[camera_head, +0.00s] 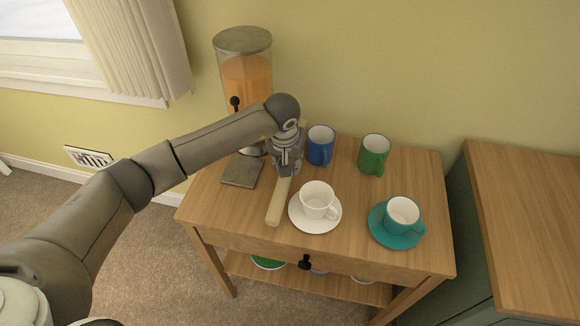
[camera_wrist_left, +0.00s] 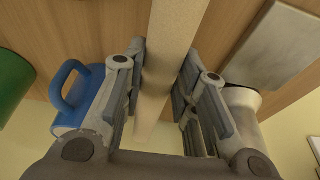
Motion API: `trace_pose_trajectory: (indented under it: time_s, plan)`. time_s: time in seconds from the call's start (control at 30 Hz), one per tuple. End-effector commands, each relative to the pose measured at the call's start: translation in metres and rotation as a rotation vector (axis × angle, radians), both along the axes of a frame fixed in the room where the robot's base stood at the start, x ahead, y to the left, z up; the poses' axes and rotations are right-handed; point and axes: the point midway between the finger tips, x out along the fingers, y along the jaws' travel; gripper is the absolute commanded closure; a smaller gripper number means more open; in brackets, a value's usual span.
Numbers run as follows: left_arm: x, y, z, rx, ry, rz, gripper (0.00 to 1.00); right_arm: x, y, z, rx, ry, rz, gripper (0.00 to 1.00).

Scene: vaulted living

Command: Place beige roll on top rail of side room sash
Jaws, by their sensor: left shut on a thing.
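The beige roll (camera_head: 278,203) is a long pale rod at the wooden side table, beside the white cup and saucer. My left gripper (camera_head: 285,167) comes down over its far part and is shut on it. In the left wrist view the roll (camera_wrist_left: 178,35) runs between the two fingers of the left gripper (camera_wrist_left: 163,88). I cannot tell whether the roll touches the tabletop. Part of a white window frame (camera_head: 60,68) shows at the upper left; its top is out of view. My right gripper is not in view.
On the table (camera_head: 350,237) stand a juice dispenser (camera_head: 243,75), a blue mug (camera_head: 320,147), a green mug (camera_head: 374,155), a white cup (camera_head: 317,200) on its saucer and a teal cup (camera_head: 402,214) on its saucer. A pleated curtain (camera_head: 135,45) hangs beside the window.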

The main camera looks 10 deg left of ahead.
Motion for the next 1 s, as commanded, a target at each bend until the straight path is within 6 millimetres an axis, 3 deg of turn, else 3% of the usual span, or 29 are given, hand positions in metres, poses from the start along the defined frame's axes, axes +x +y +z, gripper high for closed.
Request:
trace_pose_trajectory:
  time_s: [0.2, 0.53, 0.57, 0.7, 1.0]
  plan:
    - [-0.001, 0.000, -0.026, -0.001, 0.001, 0.000, 0.98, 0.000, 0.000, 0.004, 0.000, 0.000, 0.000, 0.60]
    - [0.000, 0.000, -0.030, 0.000, -0.001, -0.001, 0.98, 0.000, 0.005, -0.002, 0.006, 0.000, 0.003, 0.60]
    - [0.000, 0.000, -0.029, 0.000, -0.001, -0.001, 0.69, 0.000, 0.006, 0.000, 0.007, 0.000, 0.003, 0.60]
    - [0.000, 0.000, -0.029, 0.000, 0.000, 0.000, 0.51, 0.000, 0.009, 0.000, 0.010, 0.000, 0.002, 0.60]
    - [0.000, 0.000, -0.028, 0.000, 0.000, 0.000, 0.51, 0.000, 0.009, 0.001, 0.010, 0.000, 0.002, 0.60]
